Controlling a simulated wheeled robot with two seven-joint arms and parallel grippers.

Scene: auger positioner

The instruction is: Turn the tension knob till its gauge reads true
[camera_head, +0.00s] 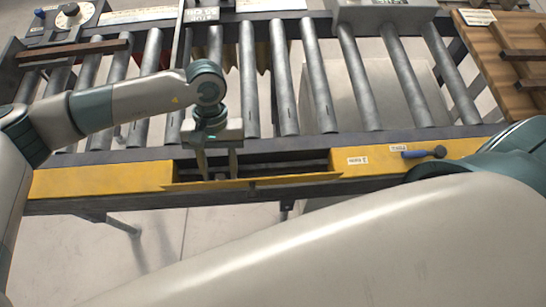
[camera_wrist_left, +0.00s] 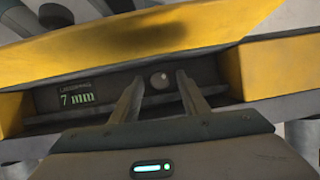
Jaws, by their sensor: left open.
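In the left wrist view a small round pale knob (camera_wrist_left: 160,80) sits in a dark recess behind the yellow edge. Beside it on the left, a gauge display (camera_wrist_left: 77,98) shows "7 mm" in green; the small label above it is too fine to read. My left gripper (camera_wrist_left: 160,92) is open, with one finger on each side of the knob; I cannot tell whether either touches it. In the head view the left gripper (camera_head: 219,174) points down into the open slot in the yellow front rail, where the knob and gauge do not show. My right gripper is out of view.
A yellow flap (camera_head: 290,180) hangs open along the slot. A blue-handled lever (camera_head: 420,154) sits on the yellow rail (camera_head: 375,160) to the right. Rollers (camera_head: 282,80) fill the conveyor behind. A brown bar (camera_head: 75,53) lies at the left, and wooden slats (camera_head: 510,55) stand at the right.

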